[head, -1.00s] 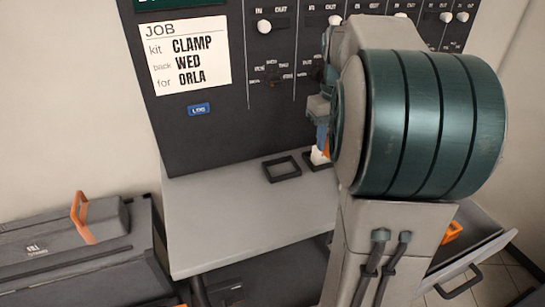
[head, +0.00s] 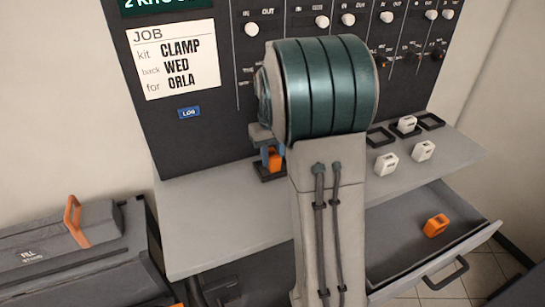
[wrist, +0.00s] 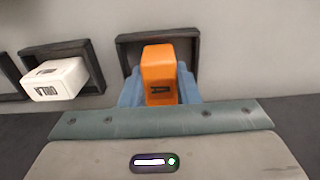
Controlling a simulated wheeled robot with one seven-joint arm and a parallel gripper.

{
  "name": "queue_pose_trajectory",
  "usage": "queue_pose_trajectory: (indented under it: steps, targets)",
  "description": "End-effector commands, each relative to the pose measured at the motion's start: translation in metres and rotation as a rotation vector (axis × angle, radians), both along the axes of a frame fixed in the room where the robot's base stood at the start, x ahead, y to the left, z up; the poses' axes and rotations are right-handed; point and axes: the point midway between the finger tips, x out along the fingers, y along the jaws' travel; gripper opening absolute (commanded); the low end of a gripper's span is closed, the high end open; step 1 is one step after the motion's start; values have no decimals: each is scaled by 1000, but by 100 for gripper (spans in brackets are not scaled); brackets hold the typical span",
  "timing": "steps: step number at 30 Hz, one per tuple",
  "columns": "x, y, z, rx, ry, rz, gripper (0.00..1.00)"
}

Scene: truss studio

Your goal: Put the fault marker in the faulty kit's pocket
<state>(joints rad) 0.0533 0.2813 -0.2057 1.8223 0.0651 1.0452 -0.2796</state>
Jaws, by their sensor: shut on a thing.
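My gripper (wrist: 160,92) is shut on an orange marker (wrist: 158,65) with a dark mark on its face; its blue fingers lie on both sides of it. The marker also shows in the head view (head: 275,158), low over the leftmost dark square pocket (head: 261,176). In the wrist view this pocket's rim (wrist: 124,50) shows behind and beside the marker. I cannot tell whether the marker touches the pocket floor. Beside it, a white tag (wrist: 55,78) lettered ORLA sits in another pocket (wrist: 93,66). My arm hides that tag in the head view.
A second orange marker (head: 435,225) lies in the open drawer (head: 400,252). Two white tags (head: 386,163) (head: 424,150) stand loose on the shelf (head: 225,215); another (head: 407,124) is in a pocket. A job card (head: 176,60) reads CLAMP, WED, ORLA. The shelf's left front is clear.

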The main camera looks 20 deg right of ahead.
Motion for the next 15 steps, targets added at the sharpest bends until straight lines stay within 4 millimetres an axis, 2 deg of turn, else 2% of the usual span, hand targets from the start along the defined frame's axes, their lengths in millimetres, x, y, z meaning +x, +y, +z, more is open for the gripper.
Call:
queue_pose_trajectory:
  steps: [3, 14, 15]
  targets:
    - [0, 0, -10, 1, 1, 0, 6]
    - [0, 0, -15, 0, -1, 0, 6]
    - [0, 0, -15, 0, -1, 0, 31]
